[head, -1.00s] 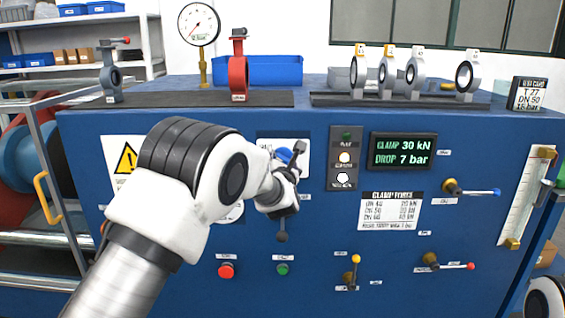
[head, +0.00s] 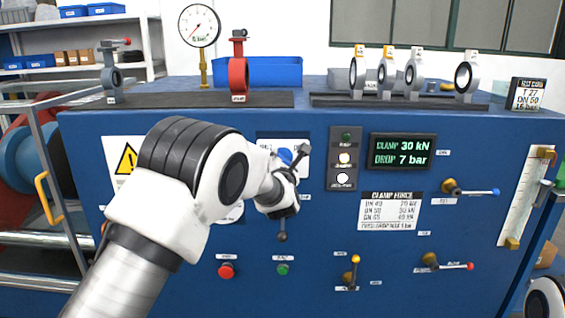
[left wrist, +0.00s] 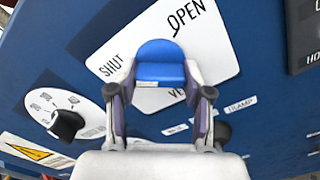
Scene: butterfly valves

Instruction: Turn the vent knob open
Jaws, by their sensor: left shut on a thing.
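The vent knob is blue and shows in the left wrist view (left wrist: 160,62) on a white plate (left wrist: 200,35) lettered SHUT at left and OPEN at upper right. In the head view the knob (head: 284,155) is partly hidden by my wrist. My left gripper (head: 288,170) is at the knob, and in the left wrist view its fingers (left wrist: 160,82) are shut on the knob's two sides. The knob's blue face lies between the two words; its exact pointer setting is unclear. My right gripper is not in view.
Below the knob are a red button (head: 226,271), a green button (head: 283,269) and a yellow-tipped lever (head: 354,268). A black selector knob (left wrist: 66,124) sits beside the plate. Indicator lamps (head: 344,158) and a display (head: 403,151) are to the right.

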